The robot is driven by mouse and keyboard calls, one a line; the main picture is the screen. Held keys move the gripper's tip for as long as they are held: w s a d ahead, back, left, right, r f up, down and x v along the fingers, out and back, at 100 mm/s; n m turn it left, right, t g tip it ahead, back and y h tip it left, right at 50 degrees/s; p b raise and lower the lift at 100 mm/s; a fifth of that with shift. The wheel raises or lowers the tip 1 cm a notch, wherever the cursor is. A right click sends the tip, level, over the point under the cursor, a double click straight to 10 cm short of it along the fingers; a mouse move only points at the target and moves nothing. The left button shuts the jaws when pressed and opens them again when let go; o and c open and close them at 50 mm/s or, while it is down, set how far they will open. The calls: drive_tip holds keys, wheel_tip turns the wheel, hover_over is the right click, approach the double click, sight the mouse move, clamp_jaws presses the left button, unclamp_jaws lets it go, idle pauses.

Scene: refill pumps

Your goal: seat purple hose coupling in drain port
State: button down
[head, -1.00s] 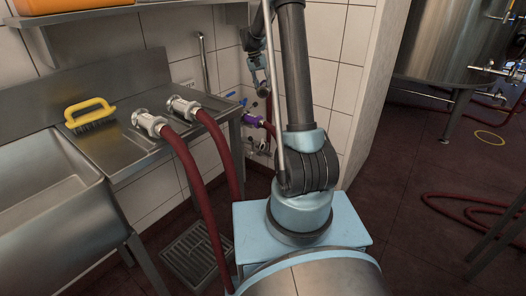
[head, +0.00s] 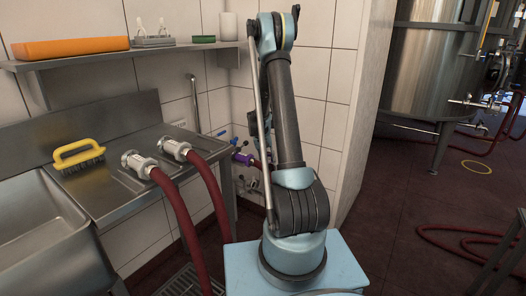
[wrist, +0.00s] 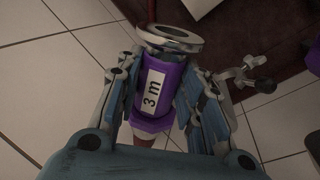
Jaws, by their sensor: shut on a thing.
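The purple hose coupling (wrist: 152,92) has a white "3 m" label and a metal ring at its far end in the wrist view. My gripper (wrist: 160,85) is shut around its purple body, a finger on each side. In the head view the coupling (head: 243,158) shows as a small purple piece just left of my arm, near the tiled wall. My gripper is mostly hidden behind the arm there. A metal fitting (wrist: 248,76) is to the right of the coupling in the wrist view, apart from it. I cannot tell which fitting is the drain port.
Two red hoses with metal couplings (head: 137,163) lie over the steel drainboard (head: 117,196), beside a yellow brush (head: 78,155). A steel sink (head: 45,235) is at left. A shelf (head: 100,58) is above.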

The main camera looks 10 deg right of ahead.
drive_tip(key=f+m, duration=0.3)
drive_tip(key=f, duration=0.1)
drive_tip(key=shift+d+g+y, duration=0.25)
drive_tip(key=shift+g+y, duration=0.05)
drive_tip(key=w+f+m, duration=0.1)
drive_tip(key=m, duration=0.2)
drive_tip(key=m+g+y, duration=0.1)
drive_tip(key=m+y, duration=0.3)
drive_tip(key=m, duration=1.5)
hover_over(261, 191)
drive_tip(key=w+d+x, duration=0.1)
drive_tip(key=x, duration=0.5)
drive_tip(key=shift+w+d+f, duration=0.1)
drive_tip(key=shift+w+f, duration=0.05)
drive_tip(key=shift+f, duration=2.3)
drive_tip(key=shift+w+f, duration=0.15)
drive_tip(key=shift+f, duration=2.35)
drive_tip(key=shift+f, duration=0.15)
drive_tip(key=c, duration=1)
unclamp_jaws()
